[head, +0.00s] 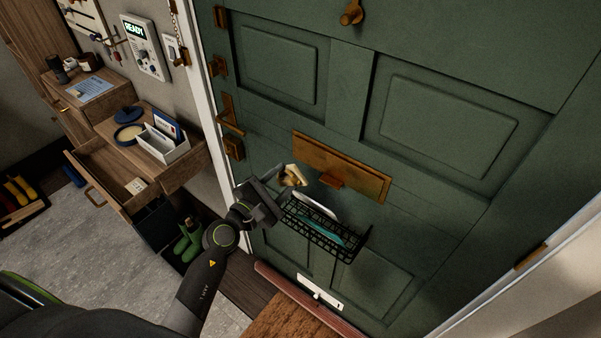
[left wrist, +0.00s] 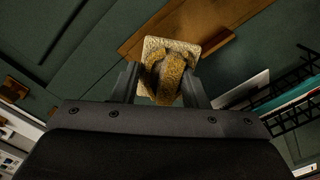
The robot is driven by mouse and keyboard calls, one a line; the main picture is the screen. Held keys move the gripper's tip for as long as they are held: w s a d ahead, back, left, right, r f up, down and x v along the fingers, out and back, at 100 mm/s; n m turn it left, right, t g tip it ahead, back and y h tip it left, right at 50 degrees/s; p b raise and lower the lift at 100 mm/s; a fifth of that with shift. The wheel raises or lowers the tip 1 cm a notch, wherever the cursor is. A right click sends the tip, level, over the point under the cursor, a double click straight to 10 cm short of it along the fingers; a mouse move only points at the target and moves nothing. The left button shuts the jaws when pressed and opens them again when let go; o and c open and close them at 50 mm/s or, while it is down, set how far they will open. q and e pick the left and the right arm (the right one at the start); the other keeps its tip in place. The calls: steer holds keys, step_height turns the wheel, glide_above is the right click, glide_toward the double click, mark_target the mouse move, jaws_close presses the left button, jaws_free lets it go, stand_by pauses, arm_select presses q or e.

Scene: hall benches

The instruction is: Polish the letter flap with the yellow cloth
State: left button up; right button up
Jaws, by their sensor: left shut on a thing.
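The letter flap (head: 342,166) is a brass-brown plate with a small pull at its lower edge, set across the middle of the green door (head: 440,120). It also shows in the left wrist view (left wrist: 212,28), running diagonally. My left gripper (head: 284,184) is shut on the yellow cloth (head: 293,175), a bunched, dull yellow piece. In the left wrist view the cloth (left wrist: 168,72) sits between both fingers and overlaps the flap in the picture. In the head view the cloth is just left of the flap's lower left part. Whether it touches the flap I cannot tell. My right gripper is not in view.
A black wire basket (head: 325,232) holding letters hangs on the door below the flap, close to my left gripper. Brass latches (head: 230,112) line the door's left edge. A wooden cabinet with an open drawer (head: 105,190) and a white letter box (head: 163,147) stands left.

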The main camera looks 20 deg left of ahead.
mark_target(312, 149)
arm_select(q)
steer(key=shift+m+g+h, duration=0.3)
steer(key=shift+g, duration=0.3)
steer(key=w+p, duration=0.1)
steer(key=w, duration=0.1)
steer(key=w+d, duration=0.1)
steer(key=w+r+p, duration=0.1)
steer(key=w, duration=0.1)
steer(key=shift+w+d+p, duration=0.3)
steer(key=shift+w, duration=0.05)
steer(key=shift+w+d, duration=0.1)
steer(key=shift+w, duration=0.2)
steer(key=shift+x, duration=0.95)
steer(key=shift+r, duration=0.1)
